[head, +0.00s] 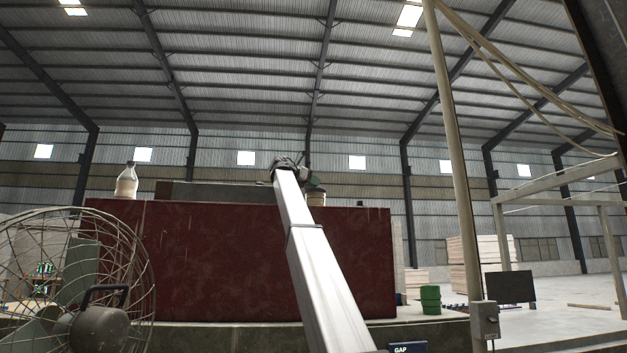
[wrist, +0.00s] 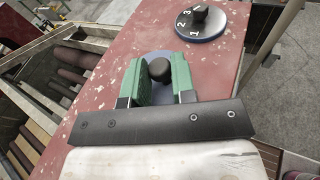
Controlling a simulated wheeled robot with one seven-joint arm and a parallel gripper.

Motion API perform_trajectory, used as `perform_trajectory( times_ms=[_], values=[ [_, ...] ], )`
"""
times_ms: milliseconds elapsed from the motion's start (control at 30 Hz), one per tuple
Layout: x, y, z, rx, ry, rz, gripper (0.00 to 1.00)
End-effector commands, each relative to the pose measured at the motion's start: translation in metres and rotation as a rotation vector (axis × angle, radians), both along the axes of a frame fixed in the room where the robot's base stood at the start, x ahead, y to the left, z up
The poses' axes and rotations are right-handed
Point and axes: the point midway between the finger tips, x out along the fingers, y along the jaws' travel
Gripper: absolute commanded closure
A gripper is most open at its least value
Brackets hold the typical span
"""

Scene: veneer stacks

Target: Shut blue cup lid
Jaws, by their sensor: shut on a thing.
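My gripper (wrist: 157,72) has green pads on both sides of a round black knob (wrist: 159,69) and is shut on it. Under the knob, part of a blue-grey disc (wrist: 160,84) shows between the pads; whether it is the blue cup lid I cannot tell. The disc is on the worn red top (wrist: 110,75) of a long block. In the head view my gripper (head: 287,163) is small, above the red block (head: 200,260), and its fingers are unclear. No cup body is clear in either view.
A blue dial (wrist: 202,22) with a black knob and white numbers sits further along the red top. A bottle (head: 127,182) stands at the block's left end. A jar (head: 316,197) is close right of my gripper. A wire-caged fan (head: 75,280) stands front left.

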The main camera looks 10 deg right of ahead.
Motion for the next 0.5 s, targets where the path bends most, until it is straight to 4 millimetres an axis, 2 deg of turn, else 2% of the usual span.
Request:
perform_trajectory(
  times_ms=[200,500],
  values=[
    [-0.0043,0.0007,-0.0089,0.001,-0.029,0.001,1.00],
    [-0.0057,0.0007,-0.0121,0.003,-0.025,0.000,1.00]
  ],
)
